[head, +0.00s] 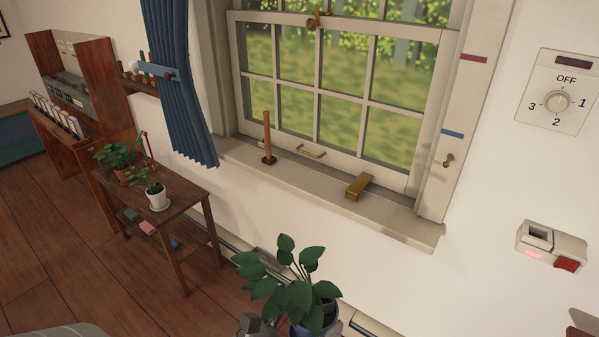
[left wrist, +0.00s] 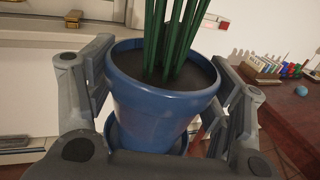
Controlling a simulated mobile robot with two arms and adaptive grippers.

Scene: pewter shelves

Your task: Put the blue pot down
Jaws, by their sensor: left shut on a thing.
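The blue pot (left wrist: 160,105) holds a plant with green stems. In the left wrist view it stands upright between the two fingers of my left gripper (left wrist: 158,120), which is shut on it, with a blue saucer (left wrist: 120,139) under it. In the head view the blue pot (head: 316,322) is at the bottom edge, partly hidden by its broad green leaves. My left gripper (head: 262,327) shows there only in part, beside the pot. My right gripper is not in view.
A window sill (head: 240,158) bears a brass block (head: 357,187) and an upright wooden-handled tool (head: 267,140). A small wooden table (head: 185,192) at left holds a white pot (head: 158,200) and a terracotta pot (head: 122,174). The sill between the objects is clear.

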